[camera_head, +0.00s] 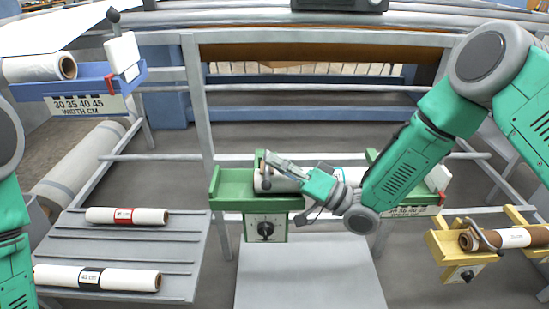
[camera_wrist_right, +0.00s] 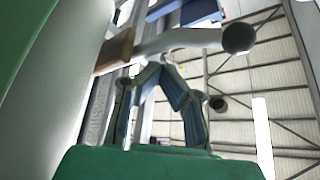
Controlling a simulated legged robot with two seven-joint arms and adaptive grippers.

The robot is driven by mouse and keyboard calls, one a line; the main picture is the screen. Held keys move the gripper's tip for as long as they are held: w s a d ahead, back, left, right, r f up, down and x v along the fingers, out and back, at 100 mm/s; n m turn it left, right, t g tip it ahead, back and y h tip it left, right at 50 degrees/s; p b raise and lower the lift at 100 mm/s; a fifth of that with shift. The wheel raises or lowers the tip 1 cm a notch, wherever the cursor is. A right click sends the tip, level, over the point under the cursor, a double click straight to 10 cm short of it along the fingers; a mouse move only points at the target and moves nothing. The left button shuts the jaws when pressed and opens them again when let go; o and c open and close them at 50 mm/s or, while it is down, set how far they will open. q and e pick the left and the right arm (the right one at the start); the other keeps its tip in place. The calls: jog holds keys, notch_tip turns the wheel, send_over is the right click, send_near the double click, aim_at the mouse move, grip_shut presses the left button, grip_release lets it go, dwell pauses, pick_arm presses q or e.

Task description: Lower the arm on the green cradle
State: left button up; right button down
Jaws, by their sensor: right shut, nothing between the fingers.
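The green cradle (camera_head: 231,190) stands in the middle of the head view, with a dial box (camera_head: 265,228) below its left end. A white roll (camera_head: 262,184) lies in it, mostly hidden behind my right gripper. My right gripper (camera_head: 283,170) is over the cradle's left end, shut and empty. In the right wrist view its fingers (camera_wrist_right: 166,62) meet at the tips. A pale bar (camera_wrist_right: 182,40) with a dark round end crosses just past them. It may be the cradle's arm; contact with it is unclear. My left gripper is out of view.
A grey rack (camera_head: 130,248) at left holds two white rolls. A blue cradle (camera_head: 75,85) with a white roll stands at upper left. Grey frame bars rise behind the green cradle.

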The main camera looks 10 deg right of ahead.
jog(key=shift+s+f, duration=0.1)
jog(key=shift+f, duration=0.1)
dwell(0.5)
